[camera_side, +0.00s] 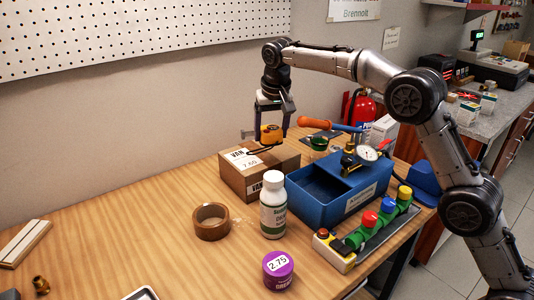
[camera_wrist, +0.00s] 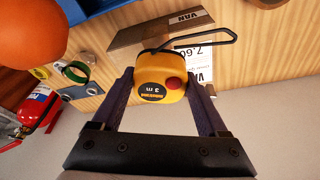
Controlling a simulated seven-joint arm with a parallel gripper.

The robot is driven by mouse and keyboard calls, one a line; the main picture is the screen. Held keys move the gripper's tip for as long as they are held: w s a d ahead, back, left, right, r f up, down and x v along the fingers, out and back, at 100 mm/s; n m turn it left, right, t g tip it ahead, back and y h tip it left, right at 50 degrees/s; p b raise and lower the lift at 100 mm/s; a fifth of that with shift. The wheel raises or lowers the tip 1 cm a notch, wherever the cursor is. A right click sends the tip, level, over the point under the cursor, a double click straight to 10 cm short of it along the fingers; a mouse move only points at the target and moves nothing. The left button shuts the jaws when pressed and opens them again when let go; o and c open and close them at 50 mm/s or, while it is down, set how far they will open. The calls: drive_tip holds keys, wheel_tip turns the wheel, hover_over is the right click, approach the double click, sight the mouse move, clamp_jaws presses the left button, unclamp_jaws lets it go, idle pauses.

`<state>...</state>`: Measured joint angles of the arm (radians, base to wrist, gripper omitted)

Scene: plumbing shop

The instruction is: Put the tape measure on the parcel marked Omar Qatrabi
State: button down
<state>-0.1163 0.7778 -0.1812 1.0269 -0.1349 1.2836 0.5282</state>
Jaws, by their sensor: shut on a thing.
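My gripper (camera_side: 271,127) is shut on a yellow-orange tape measure (camera_side: 270,136) with a black wire-like loop. In the wrist view the tape measure (camera_wrist: 160,74) sits between both fingers, with a red button and a dark "3 m" label. It appears to be held just above a brown cardboard parcel (camera_side: 233,178); I cannot tell whether the loop touches it. The parcel (camera_wrist: 130,42) carries white labels reading "VAN" and "7.60". The name Omar Qatrabi is not legible on it. No other parcel shows.
A white bottle (camera_side: 273,205), tape roll (camera_side: 211,221), purple tub (camera_side: 278,269) and valve manifold (camera_side: 366,228) stand in front. The table's left middle is clear.

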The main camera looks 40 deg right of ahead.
sight(273, 133)
drive_tip(key=shift+f, duration=3.55)
unclamp_jaws()
drive_tip(key=shift+f, duration=0.2)
drive_tip(key=shift+r, duration=0.1)
drive_tip(key=v, duration=1.2)
